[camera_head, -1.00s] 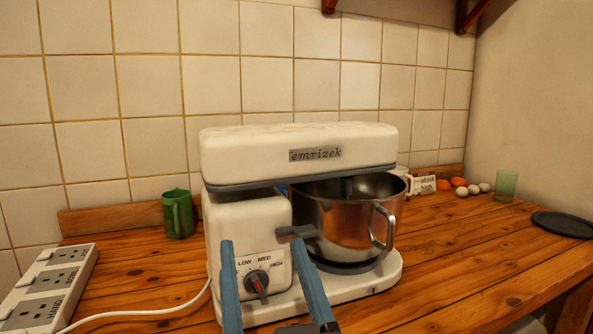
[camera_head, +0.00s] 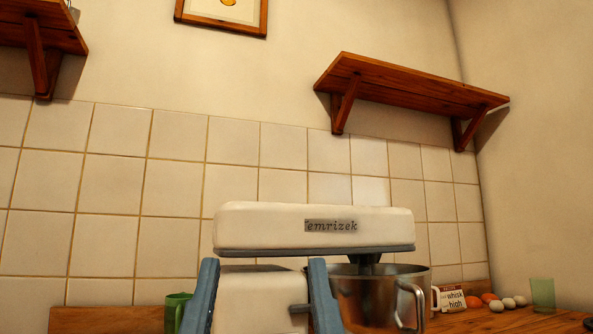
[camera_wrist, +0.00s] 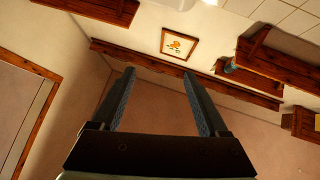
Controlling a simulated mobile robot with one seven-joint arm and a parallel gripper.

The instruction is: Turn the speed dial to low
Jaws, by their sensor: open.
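The cream stand mixer (camera_head: 265,213) shows at the bottom of the head view, with its head level over a steel bowl (camera_head: 375,300). The speed dial and its labels are out of view, below the picture's lower edge. My gripper (camera_head: 263,263) is open and empty, its two blue fingers pointing up in front of the mixer, one on each side of its body in the picture. In the wrist view my gripper (camera_wrist: 158,73) is spread with nothing between the fingers; neither mixer nor dial shows there.
A green mug (camera_head: 176,307) is left of the mixer. A wooden shelf (camera_head: 410,93) is on the wall above. The counter is mostly out of view.

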